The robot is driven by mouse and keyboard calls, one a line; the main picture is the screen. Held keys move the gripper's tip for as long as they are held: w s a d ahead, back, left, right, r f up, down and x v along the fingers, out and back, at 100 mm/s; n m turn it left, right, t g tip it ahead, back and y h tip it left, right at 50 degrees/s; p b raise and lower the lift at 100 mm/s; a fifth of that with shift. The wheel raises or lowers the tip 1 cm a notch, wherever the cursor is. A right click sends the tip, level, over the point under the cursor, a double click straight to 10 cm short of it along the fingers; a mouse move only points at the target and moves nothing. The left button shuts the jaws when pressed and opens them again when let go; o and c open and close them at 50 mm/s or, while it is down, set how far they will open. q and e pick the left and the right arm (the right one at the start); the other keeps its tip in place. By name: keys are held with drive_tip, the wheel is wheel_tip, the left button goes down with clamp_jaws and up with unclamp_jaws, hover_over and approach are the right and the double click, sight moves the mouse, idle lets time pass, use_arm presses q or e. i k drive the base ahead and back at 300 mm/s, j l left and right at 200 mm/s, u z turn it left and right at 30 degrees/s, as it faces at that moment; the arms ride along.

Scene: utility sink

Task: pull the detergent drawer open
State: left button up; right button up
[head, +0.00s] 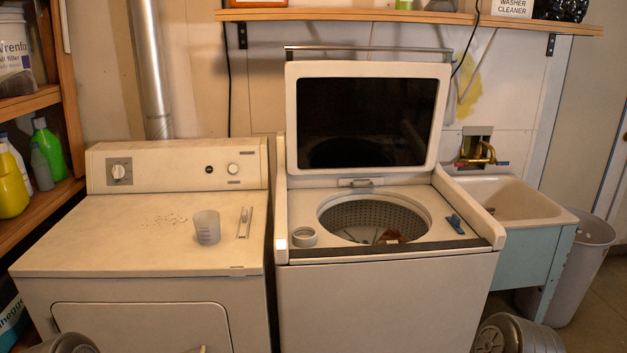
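The top-loading washer (388,300) stands in the middle with its lid (366,118) raised and its drum (375,219) open. I cannot make out a detergent drawer for certain. A round white opening or cup (304,237) sits at the front left of the washer top. A small blue piece (455,222) sits at its front right. Neither gripper shows; only grey rounded parts, likely of my arms, show at the bottom left and bottom right edges. A small pale tip at the bottom edge left of centre is too cut off to identify.
The dryer (150,262) stands left of the washer, with a measuring cup (207,227) and a small slim item (244,222) on top. A sink (512,200) and a grey bin (590,255) are at right. Shelves with bottles stand at far left. A wall shelf (400,15) runs above.

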sight(366, 182)
drive_tip(key=i+l+z, duration=0.1)
drive_tip(key=l, duration=0.3)
drive_tip(key=i+l+z, duration=0.15)
drive_tip(key=l, duration=0.3)
drive_tip(key=i+l+z, duration=0.1)
drive_tip(key=i+l, duration=0.25)
drive_tip(key=l+z, duration=0.1)
drive_tip(key=l, duration=0.95)
drive_tip(key=k, duration=0.05)
